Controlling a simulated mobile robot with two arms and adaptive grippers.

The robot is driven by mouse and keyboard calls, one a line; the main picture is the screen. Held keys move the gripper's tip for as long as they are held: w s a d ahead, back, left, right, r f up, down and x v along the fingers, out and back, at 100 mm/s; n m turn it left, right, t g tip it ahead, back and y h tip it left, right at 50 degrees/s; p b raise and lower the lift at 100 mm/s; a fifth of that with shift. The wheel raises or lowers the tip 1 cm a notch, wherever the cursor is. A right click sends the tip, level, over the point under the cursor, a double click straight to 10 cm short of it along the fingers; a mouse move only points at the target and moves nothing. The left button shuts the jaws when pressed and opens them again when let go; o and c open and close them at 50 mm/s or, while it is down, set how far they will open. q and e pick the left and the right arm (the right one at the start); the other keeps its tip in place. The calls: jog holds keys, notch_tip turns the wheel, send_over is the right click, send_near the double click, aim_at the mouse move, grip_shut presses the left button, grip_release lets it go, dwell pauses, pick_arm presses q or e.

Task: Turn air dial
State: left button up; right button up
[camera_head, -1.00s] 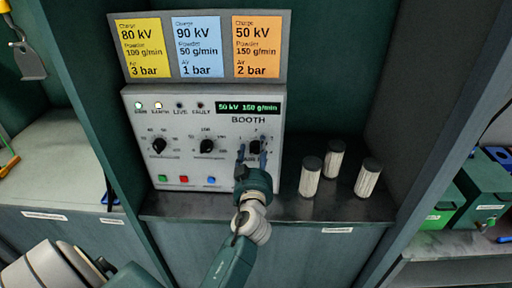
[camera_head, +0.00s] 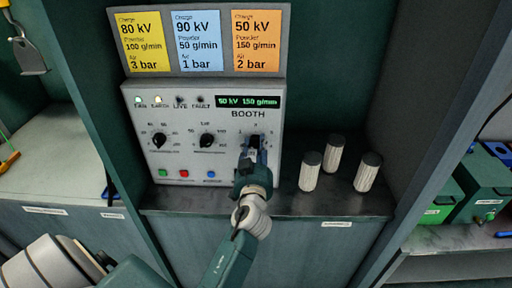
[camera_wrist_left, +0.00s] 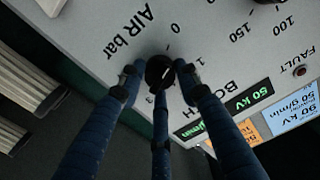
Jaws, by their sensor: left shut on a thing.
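The black air dial (camera_head: 254,141) is the rightmost of three dials on the white booth panel (camera_head: 190,106). My left gripper (camera_head: 254,151) is shut on it and partly hides it in the head view. In the left wrist view, the gripper's dark blue fingers (camera_wrist_left: 160,78) touch the round dial (camera_wrist_left: 159,68) from its sides. "AIR bar" is printed beside it, with 0 and 1 readable near its rim. I cannot tell exactly where its pointer sits. The green display (camera_head: 248,101) reads 50 kV 150 g/min. My right gripper is not in view.
Yellow, blue and orange cards (camera_head: 257,43) above the panel list settings; the orange one reads 50 kV, 150 g/min, 2 bar. Three pale cylinders with dark caps (camera_head: 334,153) stand on the shelf right of the panel. Two other dials (camera_head: 207,140) sit to the left.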

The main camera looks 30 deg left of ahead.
pick_arm(q)
jog(key=m, duration=0.2)
jog(key=shift+w+r+m, duration=0.1)
jog(key=shift+r+m, duration=0.2)
jog(key=shift+r, duration=0.1)
jog(key=m, duration=0.3)
jog(key=shift+r+m, duration=0.1)
jog(key=shift+m, duration=0.3)
jog(key=m, duration=0.3)
jog(key=shift+m+p, duration=0.3)
jog(key=shift+c, duration=0.3)
jog(key=m+p, duration=0.1)
jog(key=m, duration=0.2)
jog(key=shift+w+m, duration=0.1)
jog(key=shift+m, duration=0.2)
jog(key=m+p, duration=0.1)
jog(key=m, duration=0.2)
jog(key=m+p, duration=0.1)
jog(key=m, duration=0.2)
jog(key=shift+d+f, duration=0.1)
jog(key=shift+f, duration=0.1)
jog(key=shift+f+m+p, duration=0.2)
jog(key=shift+m+p, duration=0.1)
jog(key=shift+m, duration=0.7)
jog(key=shift+f, duration=0.15)
